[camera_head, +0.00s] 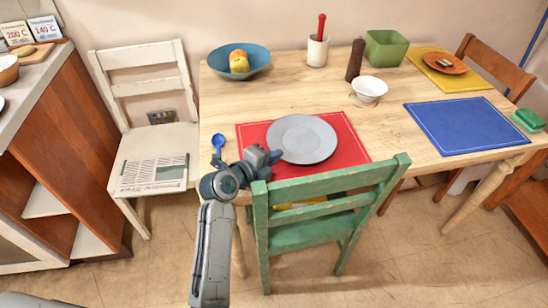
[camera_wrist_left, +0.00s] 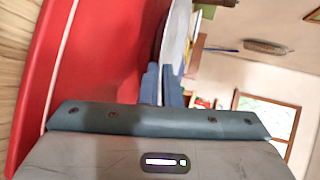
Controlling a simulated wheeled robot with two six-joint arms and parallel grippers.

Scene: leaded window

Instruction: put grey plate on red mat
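The grey plate (camera_head: 303,138) lies over the red mat (camera_head: 344,139), flat and inside its edges. My left gripper (camera_head: 265,156) is at the plate's near left rim, low over the mat. In the left wrist view its two blue fingers (camera_wrist_left: 161,84) are close together, with the plate's rim (camera_wrist_left: 177,35) running in between them. It looks shut on the rim. The red mat fills the left of that view (camera_wrist_left: 95,60). Any small gap under the plate is hard to see. My right gripper is not in view.
A blue spoon (camera_head: 218,143) lies left of the mat. A green chair (camera_head: 320,215) stands at the near table edge. Behind are a blue bowl (camera_head: 256,56), a white cup (camera_head: 317,50), a pepper mill (camera_head: 355,60) and a white bowl (camera_head: 369,90). A blue mat (camera_head: 465,126) lies right.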

